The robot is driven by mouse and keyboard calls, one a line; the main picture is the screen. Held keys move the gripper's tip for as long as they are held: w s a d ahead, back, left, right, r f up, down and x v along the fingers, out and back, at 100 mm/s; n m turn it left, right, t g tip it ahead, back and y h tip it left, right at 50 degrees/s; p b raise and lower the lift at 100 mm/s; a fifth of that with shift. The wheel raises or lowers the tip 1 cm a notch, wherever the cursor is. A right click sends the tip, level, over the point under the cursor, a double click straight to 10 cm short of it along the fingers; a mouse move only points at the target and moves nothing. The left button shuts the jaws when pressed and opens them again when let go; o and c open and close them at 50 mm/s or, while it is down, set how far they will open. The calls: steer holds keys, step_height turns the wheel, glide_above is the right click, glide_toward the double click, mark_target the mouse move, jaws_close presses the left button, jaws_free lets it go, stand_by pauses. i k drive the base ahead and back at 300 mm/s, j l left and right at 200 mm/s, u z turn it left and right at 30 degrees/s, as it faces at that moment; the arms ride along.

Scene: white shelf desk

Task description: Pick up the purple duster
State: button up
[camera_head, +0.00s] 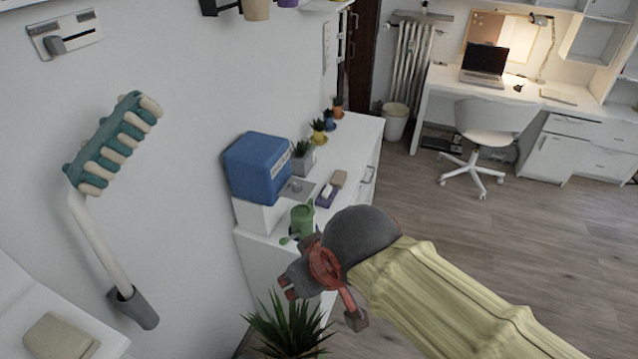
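A small purple block with a tan part (328,195) lies on top of the white cabinet, right of the blue box; it is the only duster-like purple thing there. It is small in view, so its exact shape is hard to tell. My gripper (322,304), grey and red at the end of my yellow-sleeved arm, is in front of the cabinet, nearer the camera and lower in the picture than the purple block. Its fingers are spread apart and nothing shows between them. It is apart from the block.
The white cabinet (355,153) also bears a blue box (257,168), a green can (302,219), a grey plant pot (303,160) and small potted plants. A spiky plant (287,325) stands below my gripper. A teal and beige brush (112,143) is at left.

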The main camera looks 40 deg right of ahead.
mark_target(325, 198)
steer(key=k+l+z, duration=0.1)
steer(key=l, duration=0.7)
steer(key=l+z, duration=0.1)
steer(key=l, duration=0.7)
steer(key=i+l+z, duration=0.1)
steer(key=i+l, duration=0.2)
steer(key=i, duration=0.15)
steer(key=i+l+z, duration=0.1)
steer(key=i+l, duration=0.2)
steer(key=i+l+z, duration=0.1)
steer(key=i+l, duration=0.15)
steer(key=i, duration=0.3)
